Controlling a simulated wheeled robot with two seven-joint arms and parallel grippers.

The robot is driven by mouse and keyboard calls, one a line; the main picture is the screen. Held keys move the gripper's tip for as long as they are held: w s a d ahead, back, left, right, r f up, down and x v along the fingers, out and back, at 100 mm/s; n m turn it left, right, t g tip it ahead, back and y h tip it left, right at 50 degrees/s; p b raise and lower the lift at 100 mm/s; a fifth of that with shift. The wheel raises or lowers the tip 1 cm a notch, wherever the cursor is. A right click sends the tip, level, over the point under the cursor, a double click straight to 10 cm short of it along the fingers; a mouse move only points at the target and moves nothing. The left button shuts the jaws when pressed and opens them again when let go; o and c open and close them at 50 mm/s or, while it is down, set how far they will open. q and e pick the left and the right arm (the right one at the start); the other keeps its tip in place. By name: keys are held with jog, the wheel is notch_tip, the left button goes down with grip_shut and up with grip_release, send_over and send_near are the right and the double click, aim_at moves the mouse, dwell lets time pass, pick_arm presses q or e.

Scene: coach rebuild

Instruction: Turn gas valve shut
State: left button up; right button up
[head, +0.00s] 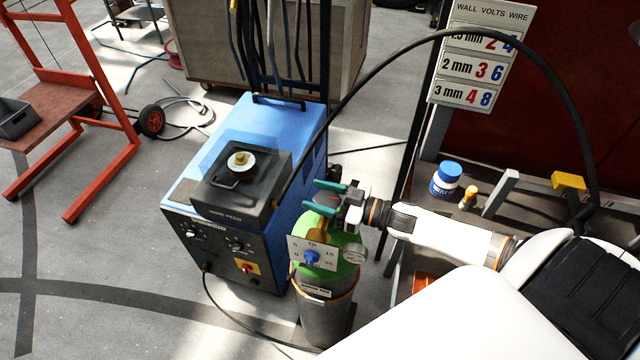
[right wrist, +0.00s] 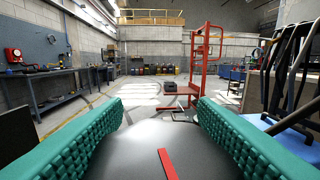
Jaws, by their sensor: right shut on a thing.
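The gas cylinder (head: 320,260) stands upright in the head view, with a green shoulder and a dark lower body. In the right wrist view the valve's smooth grey top (right wrist: 150,145) with a red bar (right wrist: 167,163) lies between the two teal fingers. The fingers and wrist hide much of the valve in the head view. My left gripper is not in view.
A blue welding machine (head: 262,130) with a black wire feed box (head: 240,185) stands close left of the cylinder. A black hose (head: 385,70) arches overhead. A blue-lidded tub (head: 446,180) is to the right. A red trolley (head: 100,120) stands far left on open floor.

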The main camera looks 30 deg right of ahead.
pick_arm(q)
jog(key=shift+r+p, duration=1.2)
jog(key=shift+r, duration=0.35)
pick_arm(e)
jog(key=shift+w+d+r+m+t+h, duration=0.1)
jog(key=shift+m+t+h, duration=0.55)
jog(key=shift+h, duration=0.4)
jog(key=shift+w+d+r+m+t+h, duration=0.1)
jog(key=shift+m+t+h, duration=0.35)
jog(key=shift+m+h, duration=0.5)
jog(key=o, duration=1)
jog(key=shift+f, duration=0.1)
jog(key=shift+s, duration=0.1)
jog(key=shift+s+d+f, duration=0.1)
jog(key=shift+s+f, duration=0.05)
jog(key=shift+s, duration=0.1)
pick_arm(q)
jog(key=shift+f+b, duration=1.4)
pick_arm(e)
jog(key=shift+v, duration=5.7)
